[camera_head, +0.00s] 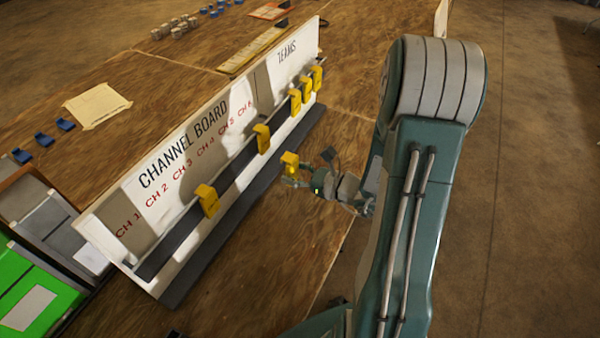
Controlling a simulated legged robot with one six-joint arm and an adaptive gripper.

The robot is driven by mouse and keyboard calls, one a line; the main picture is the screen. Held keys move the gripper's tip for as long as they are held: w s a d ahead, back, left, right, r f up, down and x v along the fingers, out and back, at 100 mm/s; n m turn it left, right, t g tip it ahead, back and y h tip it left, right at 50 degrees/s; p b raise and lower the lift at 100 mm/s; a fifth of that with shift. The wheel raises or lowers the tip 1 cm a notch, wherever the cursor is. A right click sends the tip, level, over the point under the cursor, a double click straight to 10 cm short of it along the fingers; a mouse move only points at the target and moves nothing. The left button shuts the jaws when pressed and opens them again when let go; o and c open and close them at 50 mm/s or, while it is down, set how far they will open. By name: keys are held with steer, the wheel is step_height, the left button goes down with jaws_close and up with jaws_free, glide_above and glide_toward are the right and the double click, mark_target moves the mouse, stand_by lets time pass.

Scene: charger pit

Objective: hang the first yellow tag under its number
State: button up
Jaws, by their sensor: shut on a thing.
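The white channel board (228,128) stands on the table, with red labels CH 1 to CH 6 and a dark rail (237,172) below them. One yellow tag (208,200) hangs on the rail below about CH 3. Another yellow tag (262,138) hangs near CH 6. Three more yellow tags (295,101) hang close together at the far right, under TEAMS. My gripper (294,179) is shut on a yellow tag (290,161), upright in front of the board and apart from the rail. The fingers are small in view; the grip's details are unclear.
A dark base strip (245,205) runs along the board's foot. Blue pieces (45,139) and a paper sheet (95,106) lie behind the board. A green and grey case (40,290) is at lower left. The wooden table (275,265) is clear in front of the board.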

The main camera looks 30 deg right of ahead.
steer(key=shift+w+a, duration=0.35)
steer(key=shift+a, duration=0.25)
steer(key=shift+w+a, duration=0.3)
steer(key=shift+a, duration=0.3)
steer(key=shift+r+x, duration=0.2)
steer(key=shift+x, duration=1.45)
steer(key=shift+r+x, duration=0.15)
steer(key=shift+x, duration=1.5)
steer(key=shift+r+x, duration=0.2)
steer(key=shift+x, duration=1.5)
steer(key=shift+w+d+f, duration=0.15)
steer(key=shift+w+f, duration=0.05)
steer(key=shift+f, duration=0.4)
steer(key=o, duration=1.1)
steer(key=shift+o, duration=0.2)
